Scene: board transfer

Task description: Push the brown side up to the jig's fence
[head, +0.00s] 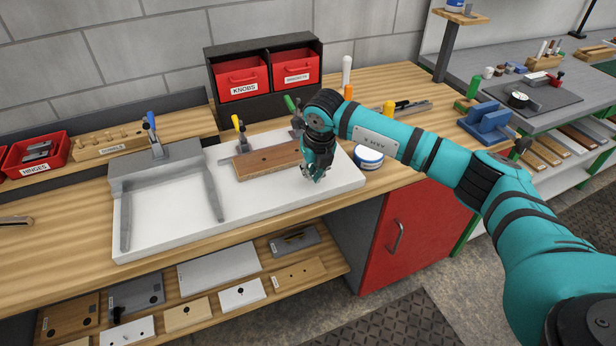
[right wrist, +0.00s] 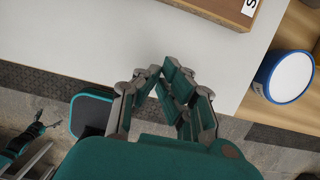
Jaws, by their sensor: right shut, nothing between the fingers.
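The brown side (head: 262,163), a flat wooden board with a dark hole, lies on the right half of the white jig base (head: 330,190). My right gripper (head: 314,178) points down at the board's right end, over the white base, and hides part of that end. In the right wrist view, the right gripper's fingers (right wrist: 168,75) meet with nothing between them. The board's labelled edge (right wrist: 215,8) is at the top, apart from the fingertips.
The left half of the jig has grey rails (head: 213,190) and is empty. A blue-and-white round tub (head: 368,158) stands just right of the jig. Clamps with yellow (head: 237,122) and blue handles and red bins (head: 242,80) stand behind.

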